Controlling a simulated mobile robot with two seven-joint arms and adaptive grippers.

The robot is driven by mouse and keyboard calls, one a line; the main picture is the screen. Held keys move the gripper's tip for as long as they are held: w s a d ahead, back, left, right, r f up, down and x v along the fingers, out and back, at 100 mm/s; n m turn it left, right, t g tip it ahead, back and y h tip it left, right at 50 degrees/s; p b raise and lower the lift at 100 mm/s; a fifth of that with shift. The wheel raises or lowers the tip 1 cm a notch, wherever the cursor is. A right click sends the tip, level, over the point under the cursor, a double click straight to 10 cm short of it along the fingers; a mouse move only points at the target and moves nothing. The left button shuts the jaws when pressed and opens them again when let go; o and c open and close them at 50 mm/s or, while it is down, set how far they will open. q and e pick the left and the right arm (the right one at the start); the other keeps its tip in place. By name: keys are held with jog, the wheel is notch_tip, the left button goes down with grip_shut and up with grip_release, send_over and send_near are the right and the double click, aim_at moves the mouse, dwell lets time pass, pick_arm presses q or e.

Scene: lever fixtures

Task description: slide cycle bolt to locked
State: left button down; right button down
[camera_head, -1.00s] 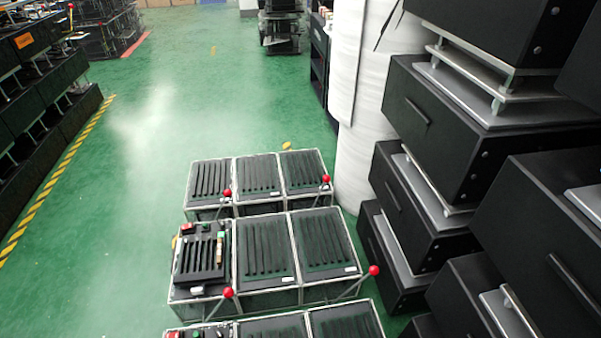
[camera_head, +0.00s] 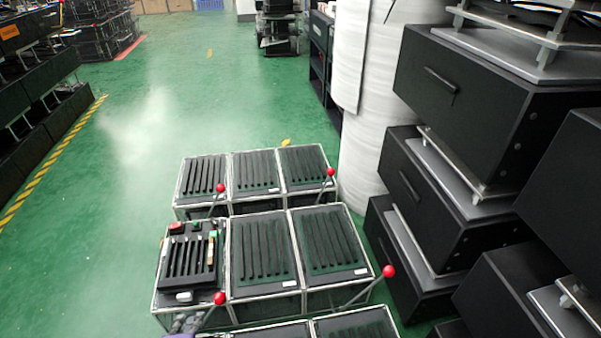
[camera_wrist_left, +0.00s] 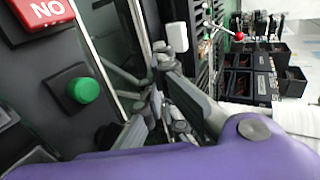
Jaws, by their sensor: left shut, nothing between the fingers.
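The left box (camera_head: 160,290) of the middle row carries a control panel with a slotted black plate (camera_head: 190,258), a red block (camera_head: 176,226), a green button (camera_head: 213,233), a tan-and-white upright piece (camera_head: 211,250) and a small white block (camera_head: 184,297). I cannot tell which part is the cycle bolt. My left gripper (camera_head: 186,322) is at this box's front edge, below the white block. In the left wrist view my left gripper (camera_wrist_left: 163,62) is shut and empty, near a white block (camera_wrist_left: 176,37). A green button (camera_wrist_left: 83,90) and a red "NO" sign (camera_wrist_left: 45,10) are beside it.
Red-ball levers (camera_head: 389,271) stick up from the boxes, one (camera_head: 220,298) close to my left gripper. Stacked black drawers (camera_head: 470,110) and a white wrapped column (camera_head: 375,110) stand at right. The green floor (camera_head: 110,210) is open at left.

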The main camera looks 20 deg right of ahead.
aim_at(194, 285)
pick_arm(q)
jog(key=shift+w+d+b, duration=0.2)
jog(key=shift+w, duration=0.8)
jog(key=shift+w+d+b, duration=0.15)
jog(key=shift+w+b, duration=0.05)
jog(key=shift+w, duration=0.8)
pick_arm(e)
jog(key=shift+w+f, duration=0.25)
jog(key=shift+f, duration=0.35)
pick_arm(q)
jog(key=w, duration=0.2)
jog(key=w+d+b, duration=0.1)
jog(key=w, duration=0.2)
jog(key=shift+w+d, duration=0.1)
jog(key=shift+w, duration=0.25)
pick_arm(e)
jog(key=shift+f, duration=0.4)
jog(key=shift+w, duration=0.1)
